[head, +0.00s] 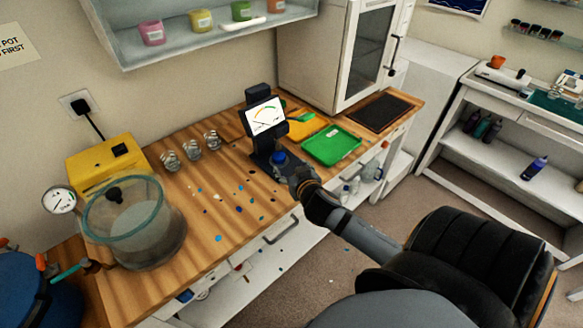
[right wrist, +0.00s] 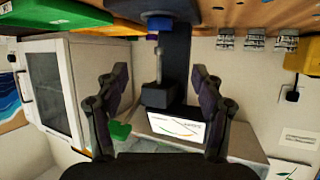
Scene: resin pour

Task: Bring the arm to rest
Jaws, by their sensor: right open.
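My right gripper (head: 293,176) is over the front edge of the wooden bench (head: 222,245), close to the black stand with a dial display (head: 264,116). In the right wrist view, which looks upside down, my right gripper (right wrist: 160,80) has its two fingers wide apart with nothing held between them. Beyond the fingers stand the dial display (right wrist: 175,127) and a small blue object (right wrist: 158,23) at the stand's base. The blue object (head: 279,157) is also just beyond the gripper in the head view; I cannot tell whether they touch. My left gripper is out of view.
A green tray (head: 332,145) and dark mat (head: 379,113) lie right of the stand. Several glass jars (head: 191,150), a yellow box (head: 104,157) and a clear chamber (head: 135,235) stand left. Coloured chips dot the bench. Open floor (head: 318,268) lies in front.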

